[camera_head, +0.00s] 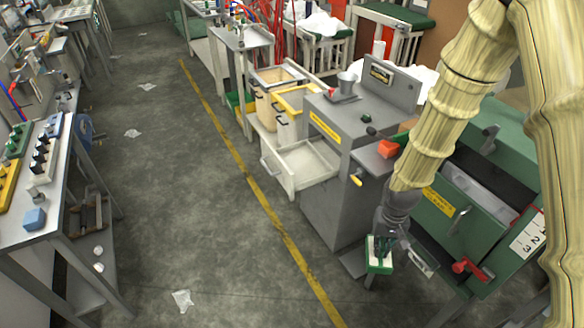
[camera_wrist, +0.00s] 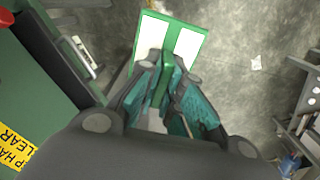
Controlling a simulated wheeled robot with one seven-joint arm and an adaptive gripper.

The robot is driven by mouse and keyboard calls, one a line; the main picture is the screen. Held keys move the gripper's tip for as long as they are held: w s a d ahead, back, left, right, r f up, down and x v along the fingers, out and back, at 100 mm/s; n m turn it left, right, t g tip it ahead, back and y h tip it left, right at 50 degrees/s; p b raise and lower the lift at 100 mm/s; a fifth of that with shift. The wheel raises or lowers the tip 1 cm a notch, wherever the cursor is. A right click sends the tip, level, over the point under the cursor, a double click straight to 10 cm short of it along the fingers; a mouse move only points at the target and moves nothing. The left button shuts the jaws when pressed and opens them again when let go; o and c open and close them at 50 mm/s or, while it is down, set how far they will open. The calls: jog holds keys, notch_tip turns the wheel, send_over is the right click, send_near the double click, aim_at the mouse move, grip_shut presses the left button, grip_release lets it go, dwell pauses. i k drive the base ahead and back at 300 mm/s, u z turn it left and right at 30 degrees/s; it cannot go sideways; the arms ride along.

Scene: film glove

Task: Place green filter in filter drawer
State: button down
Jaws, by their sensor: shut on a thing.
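My gripper (camera_head: 384,244) is shut on the green filter (camera_head: 380,264), a green frame with pale panels. It holds the filter in the air in front of the green machine. In the wrist view the filter (camera_wrist: 171,37) stands out beyond the fingertips of my gripper (camera_wrist: 168,85), which pinch its middle bar. A pale open drawer (camera_head: 300,164) juts from the grey cabinet, left of and behind my gripper. The green machine (camera_head: 490,215) also has a pale slot-like front part (camera_head: 470,190). I cannot tell from the labels which one is the filter drawer.
A red handle (camera_head: 470,268) sticks out from the green machine to the right of my gripper. A workbench (camera_head: 60,195) lines the left side. The floor (camera_head: 190,200) between is mostly clear, with scattered litter.

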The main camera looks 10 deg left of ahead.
aim_at(301, 165)
jog(key=u, duration=0.5)
jog(key=i, duration=1.55)
jog(key=u, duration=0.05)
